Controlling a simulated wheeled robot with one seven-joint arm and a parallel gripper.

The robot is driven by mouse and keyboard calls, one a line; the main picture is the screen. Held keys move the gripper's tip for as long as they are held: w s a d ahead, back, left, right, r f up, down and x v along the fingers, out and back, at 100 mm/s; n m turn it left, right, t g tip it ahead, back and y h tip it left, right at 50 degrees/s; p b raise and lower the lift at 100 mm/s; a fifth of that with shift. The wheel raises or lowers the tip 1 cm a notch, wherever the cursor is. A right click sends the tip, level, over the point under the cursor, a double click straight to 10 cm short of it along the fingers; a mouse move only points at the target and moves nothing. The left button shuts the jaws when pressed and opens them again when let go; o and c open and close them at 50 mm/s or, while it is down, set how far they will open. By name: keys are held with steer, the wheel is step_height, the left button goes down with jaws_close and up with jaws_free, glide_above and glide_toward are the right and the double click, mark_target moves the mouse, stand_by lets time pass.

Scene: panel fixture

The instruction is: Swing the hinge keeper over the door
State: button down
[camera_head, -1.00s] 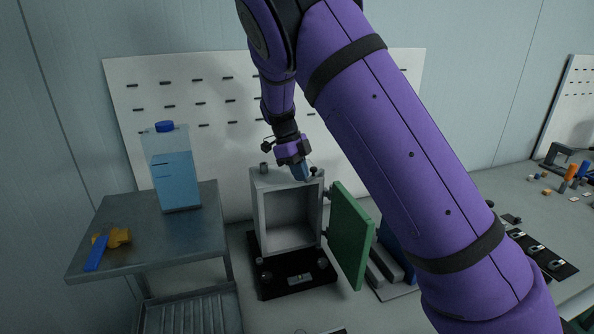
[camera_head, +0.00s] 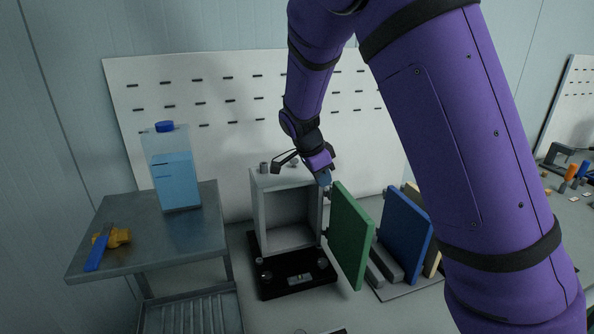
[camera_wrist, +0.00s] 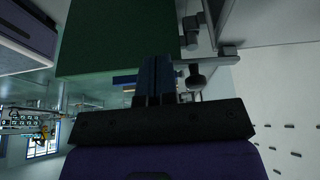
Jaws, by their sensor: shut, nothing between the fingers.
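The green door (camera_head: 350,235) stands swung open to the right of the grey box-like fixture (camera_head: 258,215), whose front is open. In the wrist view the door (camera_wrist: 110,38) fills the upper left. My gripper (camera_head: 325,180) is at the fixture's top right corner, near the door's upper hinge edge. In the wrist view its fingers (camera_wrist: 158,72) are together and empty. A small grey bar with a dark knob (camera_wrist: 195,79), which looks like the hinge keeper, lies just right of the fingertips; I cannot tell whether they touch. In the head view my gripper hides that corner.
A blue panel (camera_head: 403,235) stands in a rack right of the door. A metal cart (camera_head: 150,245) at left carries a blue-liquid jug (camera_head: 175,175) and an orange-and-blue tool (camera_head: 105,240). A white pegboard (camera_head: 235,110) is behind. The fixture's black base (camera_head: 290,280) has knobs.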

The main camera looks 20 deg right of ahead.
steer(key=d+n, duration=0.2)
steer(key=shift+s+d+n+t, duration=0.2)
steer(key=shift+n+t, duration=0.1)
steer(key=shift+t, duration=0.1)
steer(key=shift+d, duration=0.2)
steer(key=shift+a, duration=0.1)
stand_by(0.4)
